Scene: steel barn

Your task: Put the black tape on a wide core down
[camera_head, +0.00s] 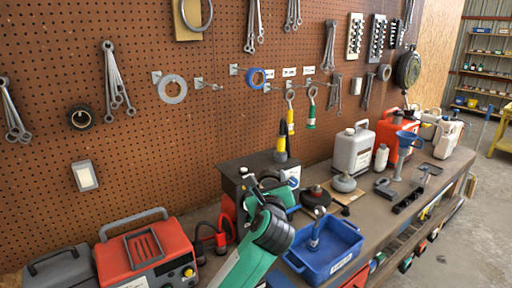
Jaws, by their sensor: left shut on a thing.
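My left gripper (258,184) is at the end of the green and white arm that comes in from the bottom. It is shut on a dark thing, taken to be the black tape on a wide core, of which only a small dark part shows. The wrist and fingers hide the rest, so its core cannot be made out. The gripper appears in front of a dark box (236,168) on the workbench (352,222); its height above the bench is hard to tell. My right gripper is not in view.
The pegboard (190,125) rises behind. Some bare bench shows right of the bin.

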